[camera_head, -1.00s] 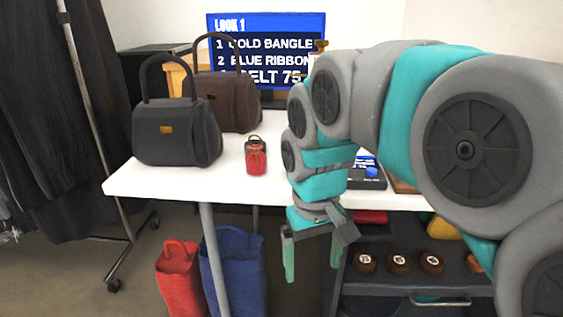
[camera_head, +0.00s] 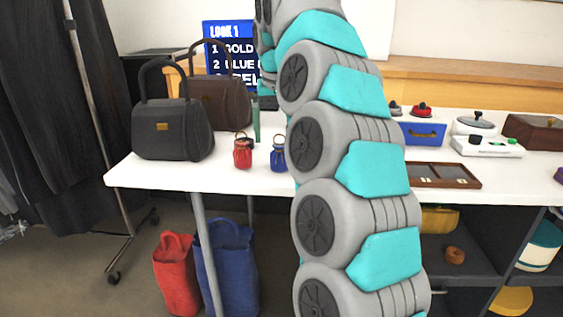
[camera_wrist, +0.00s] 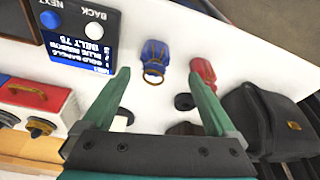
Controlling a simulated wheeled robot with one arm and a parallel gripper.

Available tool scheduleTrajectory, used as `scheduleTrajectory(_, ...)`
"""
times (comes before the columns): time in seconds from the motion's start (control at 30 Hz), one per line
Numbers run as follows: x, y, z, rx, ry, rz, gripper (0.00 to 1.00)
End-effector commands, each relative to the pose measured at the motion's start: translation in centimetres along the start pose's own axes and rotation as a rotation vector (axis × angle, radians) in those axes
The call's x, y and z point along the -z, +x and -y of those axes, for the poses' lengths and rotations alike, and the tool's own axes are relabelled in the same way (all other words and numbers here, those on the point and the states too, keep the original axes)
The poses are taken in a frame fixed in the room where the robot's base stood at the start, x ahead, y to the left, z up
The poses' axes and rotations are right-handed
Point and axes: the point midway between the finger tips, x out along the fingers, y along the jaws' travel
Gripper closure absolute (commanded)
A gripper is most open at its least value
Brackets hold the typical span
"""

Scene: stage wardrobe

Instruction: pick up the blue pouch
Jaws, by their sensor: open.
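The blue pouch (camera_head: 278,155) with a gold ring at its neck stands on the white table, just left of my arm in the head view. In the wrist view the blue pouch (camera_wrist: 155,54) appears ahead of the gap between the fingertips, not between the fingers. My gripper (camera_wrist: 158,75) is open and empty. In the head view one green finger shows above and behind the pouches; the rest of the gripper is largely hidden by my arm.
A similar red pouch (camera_head: 243,153) stands close to the left of the blue one. Black (camera_head: 172,130) and brown (camera_head: 222,100) handbags stand farther left. A screen (camera_wrist: 82,47) with buttons, a tray (camera_head: 440,175) and boxes occupy other parts of the table (camera_head: 150,178).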

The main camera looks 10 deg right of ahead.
Motion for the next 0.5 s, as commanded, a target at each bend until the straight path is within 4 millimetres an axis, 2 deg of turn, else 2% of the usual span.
scheduleTrajectory(0.23,0.7,0.3,-0.1,-0.002,0.02,-0.006,0.07)
scheduleTrajectory(0.5,0.5,2.4,-0.1,-0.002,0.017,-0.004,0.07)
